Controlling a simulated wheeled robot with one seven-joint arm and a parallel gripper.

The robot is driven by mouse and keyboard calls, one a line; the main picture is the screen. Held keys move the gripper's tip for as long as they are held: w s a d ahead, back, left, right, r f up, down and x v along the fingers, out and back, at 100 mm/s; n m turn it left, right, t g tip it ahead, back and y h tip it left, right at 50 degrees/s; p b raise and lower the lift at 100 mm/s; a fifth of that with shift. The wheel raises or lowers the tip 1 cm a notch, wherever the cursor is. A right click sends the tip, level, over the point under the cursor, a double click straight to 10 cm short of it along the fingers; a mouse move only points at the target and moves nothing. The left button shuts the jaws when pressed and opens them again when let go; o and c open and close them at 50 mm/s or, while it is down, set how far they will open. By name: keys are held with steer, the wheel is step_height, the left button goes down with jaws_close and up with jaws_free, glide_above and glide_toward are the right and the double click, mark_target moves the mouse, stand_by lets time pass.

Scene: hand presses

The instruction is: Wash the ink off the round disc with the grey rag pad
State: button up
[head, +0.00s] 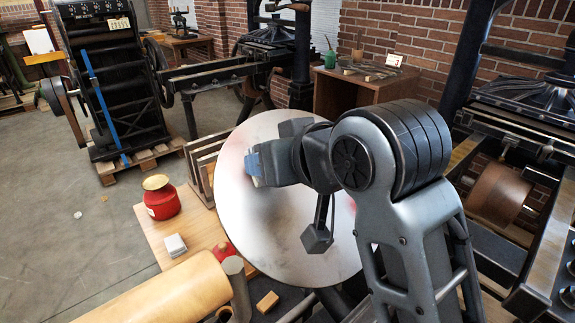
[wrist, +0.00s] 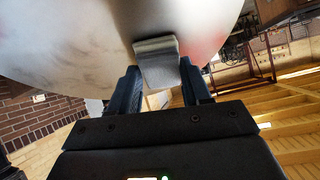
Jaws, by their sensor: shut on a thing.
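The round disc (head: 250,215) stands tilted in the middle of the head view, pale metal with grey smears and faint reddish patches. It also fills the top of the wrist view (wrist: 70,45), with a reddish patch on the right. My gripper (head: 254,166) is at the disc's upper left part, seen from above. In the wrist view its blue fingers are shut on the grey rag pad (wrist: 157,62). The pad lies against or very close to the disc face; I cannot tell if it touches. My arm hides the disc's right part.
A wooden table (head: 160,235) on the left bears a red can with a brass top (head: 160,198) and a small pale block (head: 174,245). A wooden rack (head: 203,165) stands behind the disc's left edge. A tan roller (head: 165,292) lies in front. Presses stand behind and right.

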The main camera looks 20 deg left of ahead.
steer(key=shift+s+a+r, duration=0.1)
steer(key=shift+a+r, duration=0.1)
steer(key=shift+a, duration=0.15)
steer(key=shift+s+a+f, duration=0.1)
steer(key=shift+s+a, duration=0.45)
steer(key=shift+s, duration=0.35)
steer(key=shift+w, duration=0.1)
steer(key=shift+w+d+f, duration=0.15)
steer(key=shift+w+d, duration=0.4)
steer(key=shift+w, duration=0.3)
steer(key=shift+s, duration=0.1)
